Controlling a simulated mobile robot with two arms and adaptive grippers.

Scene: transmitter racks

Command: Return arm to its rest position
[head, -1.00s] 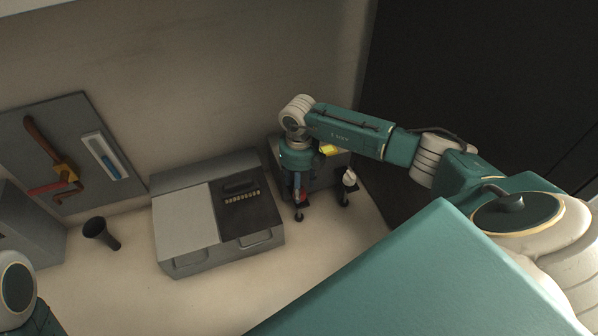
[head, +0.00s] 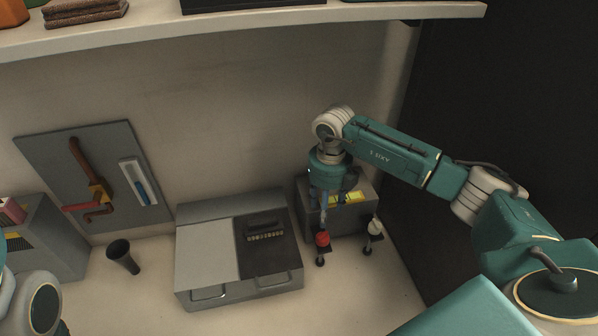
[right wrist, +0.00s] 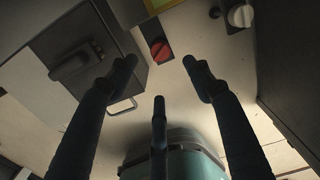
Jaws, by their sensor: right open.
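My right gripper (head: 326,203) hangs fingers-down from the right arm, above and beside a small grey box with a yellow label (head: 347,197). In the right wrist view its dark fingers (right wrist: 160,85) are spread apart with nothing between them. A red knob (head: 322,239) stands in front of the grey box, near the fingers; it also shows just beyond the fingertips in the right wrist view (right wrist: 160,50). A white knob (head: 375,227) stands to its right. Whether a finger touches the red knob is unclear. Part of my left arm shows at the lower left; its gripper is out of frame.
A grey cabinet with a dark panel (head: 205,250) stands left of the gripper. Further left are a dark cup (head: 122,256) and a wall board with a red lever (head: 80,165). A shelf (head: 240,28) runs above. A dark wall (head: 500,120) is at right.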

